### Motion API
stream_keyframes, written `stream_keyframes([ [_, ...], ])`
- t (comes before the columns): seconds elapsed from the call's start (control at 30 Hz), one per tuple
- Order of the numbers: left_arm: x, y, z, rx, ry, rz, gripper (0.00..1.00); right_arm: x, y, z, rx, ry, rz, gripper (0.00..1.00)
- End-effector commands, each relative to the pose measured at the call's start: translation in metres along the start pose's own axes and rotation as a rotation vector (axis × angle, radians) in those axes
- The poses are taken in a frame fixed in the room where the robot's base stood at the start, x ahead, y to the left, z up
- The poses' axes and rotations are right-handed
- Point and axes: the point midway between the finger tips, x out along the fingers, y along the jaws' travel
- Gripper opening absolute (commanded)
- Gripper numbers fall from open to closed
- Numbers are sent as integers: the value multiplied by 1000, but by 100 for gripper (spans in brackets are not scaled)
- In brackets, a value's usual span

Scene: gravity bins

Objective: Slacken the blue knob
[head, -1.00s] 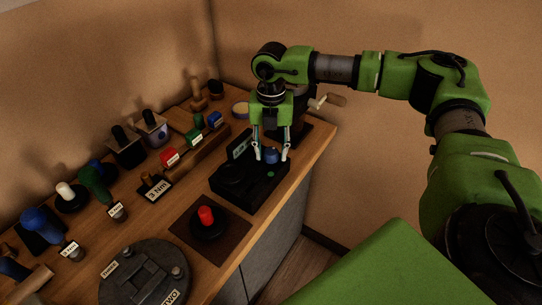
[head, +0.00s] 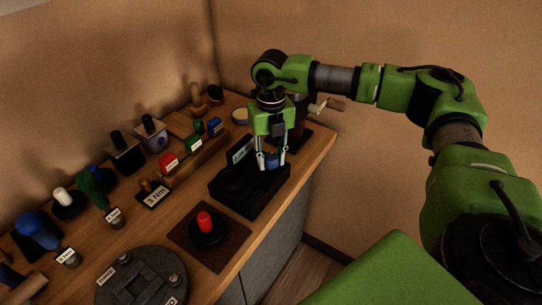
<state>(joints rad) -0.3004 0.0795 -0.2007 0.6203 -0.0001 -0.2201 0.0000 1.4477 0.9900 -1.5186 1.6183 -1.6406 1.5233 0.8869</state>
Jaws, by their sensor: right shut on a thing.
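The blue knob (head: 271,160) sits on a black box-shaped device (head: 236,195) near the right end of the wooden bench. My right gripper (head: 271,166) points down over it, with its fingers shut on the knob's sides. The fingers hide part of the knob. A small upright display (head: 240,150) stands at the back of the black device. My left gripper is not in view.
A red knob (head: 205,222) on a dark plate stands in front. A round grey plate (head: 141,282) lies at the lower left. Several tools and small red, green and blue blocks line the wall side. A crank handle (head: 328,106) stands behind my gripper.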

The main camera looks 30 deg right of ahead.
Motion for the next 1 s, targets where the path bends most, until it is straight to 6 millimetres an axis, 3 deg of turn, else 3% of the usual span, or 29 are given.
stream_keyframes([
  [0.23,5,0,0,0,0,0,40,2,0,0,-242,1,-1,0],
  [0.63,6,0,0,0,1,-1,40,2,0,0,-296,1,-1,0],
  [1.0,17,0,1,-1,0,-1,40,4,0,-1,-765,3,0,0],
])
